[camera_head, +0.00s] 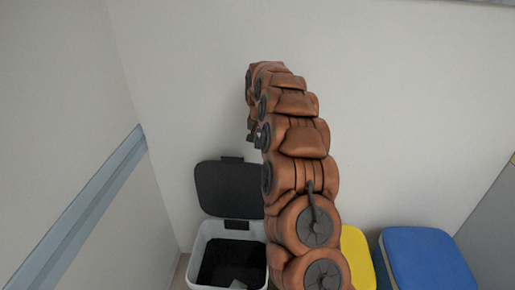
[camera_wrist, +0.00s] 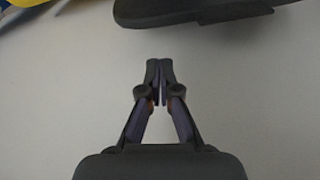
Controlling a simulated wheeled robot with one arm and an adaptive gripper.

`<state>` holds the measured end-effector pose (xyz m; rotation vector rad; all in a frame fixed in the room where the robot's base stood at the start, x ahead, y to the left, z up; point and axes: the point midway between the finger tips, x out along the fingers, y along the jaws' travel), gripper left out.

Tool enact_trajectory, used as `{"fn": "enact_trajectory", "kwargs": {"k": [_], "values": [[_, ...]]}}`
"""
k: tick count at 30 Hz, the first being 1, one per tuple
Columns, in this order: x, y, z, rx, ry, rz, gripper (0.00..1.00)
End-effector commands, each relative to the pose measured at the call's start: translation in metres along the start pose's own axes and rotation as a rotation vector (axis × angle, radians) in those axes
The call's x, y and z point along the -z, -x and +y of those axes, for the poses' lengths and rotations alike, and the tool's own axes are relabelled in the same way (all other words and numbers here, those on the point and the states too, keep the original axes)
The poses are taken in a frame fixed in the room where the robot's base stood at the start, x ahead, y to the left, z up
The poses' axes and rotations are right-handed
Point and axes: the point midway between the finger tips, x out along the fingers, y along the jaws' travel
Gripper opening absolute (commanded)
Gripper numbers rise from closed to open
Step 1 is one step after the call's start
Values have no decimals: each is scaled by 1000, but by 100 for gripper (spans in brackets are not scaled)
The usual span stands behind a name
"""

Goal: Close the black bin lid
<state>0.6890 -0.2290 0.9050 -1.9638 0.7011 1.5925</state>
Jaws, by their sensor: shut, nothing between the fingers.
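The black bin lid (camera_head: 228,188) stands open and upright at the back of a white bin (camera_head: 202,262), near the wall in the head view. The bin's inside is dark, with something pale lying in it. In the wrist view a dark rounded edge, which looks like the lid (camera_wrist: 190,9), shows at the top. My gripper (camera_wrist: 159,66) is shut and empty, in front of a pale surface and apart from that dark edge. In the head view my arm rises right of the lid and covers its right edge; the gripper is mostly hidden at the arm's far end.
A bin with a yellow lid (camera_head: 356,255) and one with a blue lid (camera_head: 425,262) stand to the right, both lids down. A pale wall (camera_head: 420,110) is behind. A grey-blue rail (camera_head: 85,205) runs along the left wall.

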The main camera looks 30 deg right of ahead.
Motion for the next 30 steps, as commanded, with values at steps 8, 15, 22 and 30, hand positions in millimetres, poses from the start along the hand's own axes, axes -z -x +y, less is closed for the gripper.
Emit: {"fn": "enact_trajectory", "kwargs": {"k": [8, 15, 22, 30], "values": [[0, -33, 0, 0, 0, -2, 0], [-1, -73, 0, -2, 0, -3, 0], [1, -90, 0, 1, 1, 3, 0], [0, -92, 0, 1, 1, 2, 0]]}}
